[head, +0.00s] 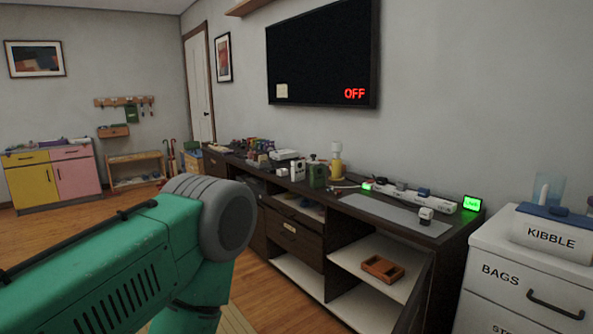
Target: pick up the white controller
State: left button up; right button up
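I cannot pick out a white controller for sure. A dark console (335,232) runs along the wall with several small white items on top. One small white and dark item (426,215) sits at the right end of a grey mat (385,212). A long white bar-shaped item (432,202) lies behind the mat. White blocky items (298,171) stand further left, and a flat white box (284,155) lies behind them. All are too small to name. My green left arm comes in from the left and hides part of the floor; neither gripper is in view.
A wall screen (323,60) reads OFF. A small green lit display (472,203) stands at the console's right end. A white drawer cabinet (525,262) stands at the right. A brown tray (382,268) sits on the lower shelf. A yellow and pink cabinet (52,180) stands far left.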

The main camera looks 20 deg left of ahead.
aim_at(298, 166)
jog(key=i+j, duration=0.1)
jog(key=j, duration=0.4)
jog(key=i+j, duration=0.15)
jog(key=j, duration=0.3)
jog(key=i+j, duration=0.1)
jog(key=j, duration=0.4)
jog(key=i+j+z, duration=0.1)
jog(key=j, duration=0.35)
jog(key=i+j, duration=0.1)
jog(key=j, duration=0.4)
